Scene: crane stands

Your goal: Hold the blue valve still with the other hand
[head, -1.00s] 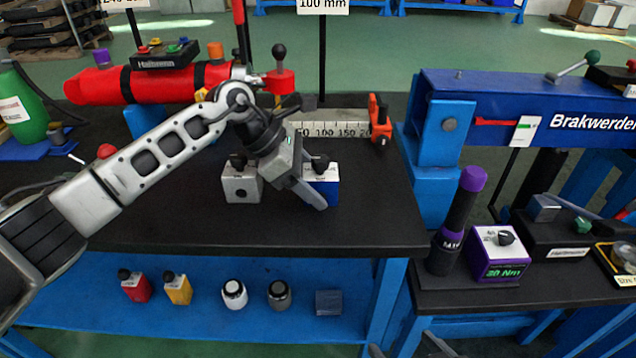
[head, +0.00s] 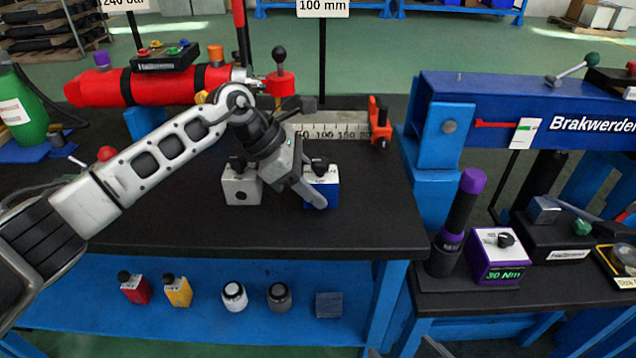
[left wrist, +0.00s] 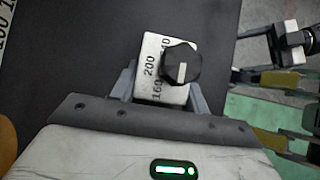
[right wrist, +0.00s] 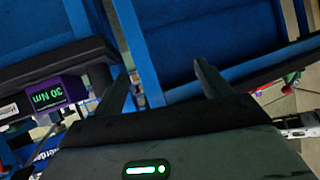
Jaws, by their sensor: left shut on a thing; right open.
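The blue valve (head: 331,192) is a small block with blue sides, a silver top and a black knob, standing on the black bench top (head: 200,228). In the left wrist view its pale top (left wrist: 152,68) shows a scale with 160 and 200 beside the black knob (left wrist: 181,64). My left gripper (head: 314,190) is shut on the blue valve, a finger on each side of it, as the left wrist view (left wrist: 160,92) shows. One finger partly hides the valve in the head view. My right gripper (right wrist: 165,88) is open and empty, low in front of the benches.
A grey valve block (head: 241,188) stands just left of the blue valve. A steel ruler (head: 335,131) and an orange clamp-like piece (head: 379,122) are behind. A red cylinder (head: 150,87) lies at the back left. A purple torque box (head: 497,258) stands on the right bench.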

